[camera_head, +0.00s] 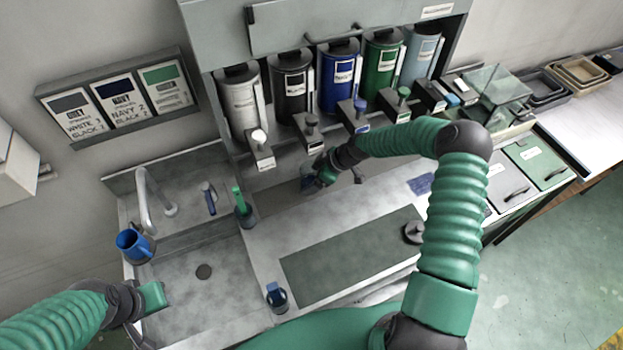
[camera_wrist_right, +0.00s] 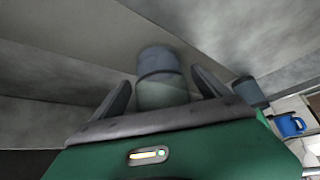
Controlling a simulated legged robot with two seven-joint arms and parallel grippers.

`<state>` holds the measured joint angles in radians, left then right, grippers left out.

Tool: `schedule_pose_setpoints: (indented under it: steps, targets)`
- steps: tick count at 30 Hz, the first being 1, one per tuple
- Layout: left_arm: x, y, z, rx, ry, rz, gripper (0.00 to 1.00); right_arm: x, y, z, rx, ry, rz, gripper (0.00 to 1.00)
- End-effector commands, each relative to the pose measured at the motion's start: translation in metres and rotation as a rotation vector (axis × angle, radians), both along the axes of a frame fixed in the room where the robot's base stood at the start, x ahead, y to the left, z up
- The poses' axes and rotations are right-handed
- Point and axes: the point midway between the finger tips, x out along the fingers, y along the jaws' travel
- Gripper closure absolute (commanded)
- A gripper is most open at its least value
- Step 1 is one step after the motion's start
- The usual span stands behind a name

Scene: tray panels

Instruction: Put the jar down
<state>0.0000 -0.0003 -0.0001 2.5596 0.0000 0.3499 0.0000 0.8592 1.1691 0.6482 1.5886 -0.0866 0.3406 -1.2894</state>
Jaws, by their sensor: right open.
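My right gripper (camera_head: 318,178) is low at the back of the counter, below the row of dispensers. In the right wrist view its two fingers (camera_wrist_right: 162,92) are spread, with a small jar (camera_wrist_right: 160,92) between them. The jar has a blue-grey top and a dull greenish body, and a gap shows on each side of it. In the head view the jar is mostly hidden by the gripper, and its contact with the counter cannot be seen. My left gripper (camera_head: 152,297) is over the sink's near left side; its fingers are not clear.
Several dispensers (camera_head: 343,82) hang above the counter. A dark green mat (camera_head: 350,262) lies in front. A blue mug (camera_head: 133,243) stands by the sink (camera_head: 185,290). A small blue container (camera_head: 277,296) and a green-handled brush (camera_head: 241,205) stand at the sink's right edge.

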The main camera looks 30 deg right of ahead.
Motion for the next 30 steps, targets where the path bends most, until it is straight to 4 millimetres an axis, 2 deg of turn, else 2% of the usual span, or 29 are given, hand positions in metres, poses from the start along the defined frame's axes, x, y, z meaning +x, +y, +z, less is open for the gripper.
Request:
schedule_pose_setpoints:
  steps: [6, 10, 30]
  targets:
    - [0.000, 0.000, -0.011, 0.000, 0.001, 0.000, 0.64, -0.018, -0.020, 0.036, -0.002, -0.001, -0.002, 0.14]
    - [0.000, 0.000, -0.013, 0.000, 0.001, 0.000, 0.64, -0.024, -0.024, 0.049, 0.000, 0.000, -0.001, 0.14]
    - [0.000, 0.000, -0.012, 0.000, 0.001, 0.000, 0.64, -0.025, -0.024, 0.051, 0.001, 0.002, 0.000, 0.14]
